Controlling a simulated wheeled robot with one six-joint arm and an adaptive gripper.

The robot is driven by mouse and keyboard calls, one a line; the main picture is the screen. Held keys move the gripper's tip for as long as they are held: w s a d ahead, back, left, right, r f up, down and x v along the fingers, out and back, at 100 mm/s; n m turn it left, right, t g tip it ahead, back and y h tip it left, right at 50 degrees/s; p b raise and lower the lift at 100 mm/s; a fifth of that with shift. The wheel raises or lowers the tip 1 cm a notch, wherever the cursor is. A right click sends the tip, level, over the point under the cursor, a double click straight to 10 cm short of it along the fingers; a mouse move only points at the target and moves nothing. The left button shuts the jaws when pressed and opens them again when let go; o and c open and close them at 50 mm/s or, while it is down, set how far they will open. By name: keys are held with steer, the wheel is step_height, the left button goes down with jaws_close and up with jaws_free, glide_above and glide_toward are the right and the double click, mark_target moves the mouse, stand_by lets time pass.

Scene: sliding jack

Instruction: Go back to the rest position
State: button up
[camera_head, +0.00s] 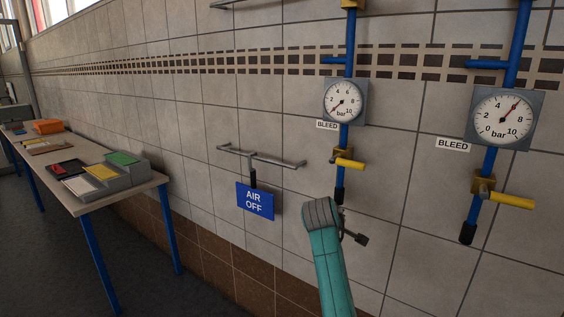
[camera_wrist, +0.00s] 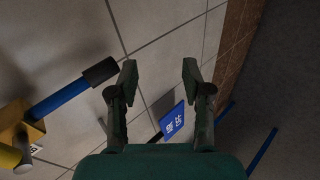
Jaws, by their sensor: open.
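My gripper (camera_wrist: 160,85) is open and empty in the wrist view, its two fingers apart in front of the tiled wall. In the head view my teal arm reaches up at bottom centre, and the gripper (camera_head: 355,238) shows small and dark beside the arm's end, close to the wall.
A blue AIR OFF sign (camera_head: 255,201) hangs under a grey rail (camera_head: 262,158) left of my arm. A second blue pipe (camera_head: 490,160) with a yellow lever (camera_head: 512,200) stands right. Gauges (camera_head: 345,101) (camera_head: 502,117) are above. A table (camera_head: 110,200) with trays stands far left.

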steer(key=s+f+t+y, duration=0.1)
steer(key=s+f, duration=0.3)
steer(key=f, duration=0.4)
steer(key=s+d+f+m, duration=0.1)
steer(key=s+f, duration=0.4)
steer(key=f, duration=0.2)
steer(key=s+f+t+y, duration=0.1)
steer(key=s+f, duration=0.3)
steer(key=f, duration=0.4)
steer(key=s+f+m+t+y, duration=0.1)
steer(key=s+f, duration=0.4)
steer(key=s, duration=0.5)
steer(key=s+f+m+y, duration=0.1)
steer(key=s+f, duration=0.4)
steer(key=s, duration=0.5)
steer(key=s+r+m+t, duration=0.1)
steer(key=s+r+m, duration=0.2)
steer(key=s, duration=1.8)
steer(key=s+d+r+m+t, duration=0.1)
steer(key=s+r+m, duration=0.3)
steer(key=s+r, duration=1)
steer(key=shift+s+t+y, duration=0.3)
steer(key=shift+s+t, duration=0.1)
steer(key=shift+s, duration=0.8)
